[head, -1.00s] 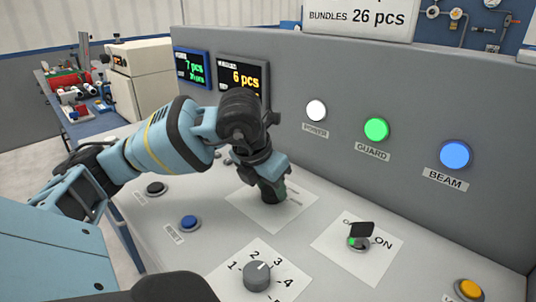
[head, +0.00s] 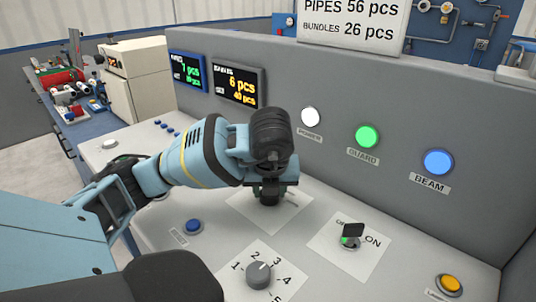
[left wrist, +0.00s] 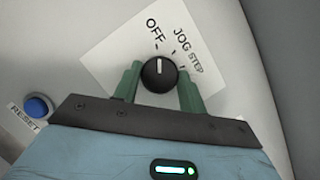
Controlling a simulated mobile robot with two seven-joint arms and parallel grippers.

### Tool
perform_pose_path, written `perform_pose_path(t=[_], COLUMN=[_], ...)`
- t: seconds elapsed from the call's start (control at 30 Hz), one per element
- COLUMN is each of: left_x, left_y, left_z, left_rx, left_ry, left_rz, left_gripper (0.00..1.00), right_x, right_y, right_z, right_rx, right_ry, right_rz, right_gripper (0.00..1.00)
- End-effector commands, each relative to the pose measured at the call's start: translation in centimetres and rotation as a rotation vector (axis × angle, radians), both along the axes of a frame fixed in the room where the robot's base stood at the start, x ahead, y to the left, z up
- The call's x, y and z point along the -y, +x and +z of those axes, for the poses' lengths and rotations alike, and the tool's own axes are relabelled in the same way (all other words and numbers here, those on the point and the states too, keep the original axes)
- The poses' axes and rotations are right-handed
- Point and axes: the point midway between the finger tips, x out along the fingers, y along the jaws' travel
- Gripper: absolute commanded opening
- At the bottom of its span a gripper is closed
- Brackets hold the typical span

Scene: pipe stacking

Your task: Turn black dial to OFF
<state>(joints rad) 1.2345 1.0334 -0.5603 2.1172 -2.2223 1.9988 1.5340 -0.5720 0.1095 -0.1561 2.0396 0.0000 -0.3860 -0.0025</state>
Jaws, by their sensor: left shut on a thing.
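The black dial (left wrist: 158,76) sits on a white label plate (left wrist: 108,55) marked OFF, JOG and STEP. Its white pointer line points straight up in the left wrist view, toward the OFF mark. My left gripper (left wrist: 159,84) has its green fingers on either side of the dial and is shut on it. In the head view my left gripper (head: 268,194) points down over the label plate (head: 292,212) and hides the dial. My right gripper is not in view.
A grey numbered knob (head: 259,275) is in front. A black key switch (head: 352,231) marked ON is to the right. A blue RESET button (head: 193,227) is left of the gripper. White, green and blue POWER, GUARD and BEAM lights (head: 367,136) line the upright panel.

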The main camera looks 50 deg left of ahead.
Motion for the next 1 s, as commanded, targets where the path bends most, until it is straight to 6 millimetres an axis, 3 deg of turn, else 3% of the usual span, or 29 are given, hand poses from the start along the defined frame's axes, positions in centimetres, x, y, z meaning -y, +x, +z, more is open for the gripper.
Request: perform_pose_path(t=[0.57,0.6,0.73,1.0], left_x=[-0.02,-0.02,-0.01,0.00], left_y=[0.07,0.07,0.06,0.03], left_z=[0.07,0.07,0.05,0.04], left_rx=[0.003,0.003,0.003,0.001], left_ry=[0.000,0.000,-0.001,0.000], left_rz=[0.036,0.036,0.035,0.033], left_gripper=[0.18,0.44,0.61,0.63], right_x=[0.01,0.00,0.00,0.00], right_y=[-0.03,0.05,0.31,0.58], right_z=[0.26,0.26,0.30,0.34], right_rx=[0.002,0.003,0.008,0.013], right_ry=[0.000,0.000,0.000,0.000], right_rz=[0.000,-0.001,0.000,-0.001], right_gripper=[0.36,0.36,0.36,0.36])
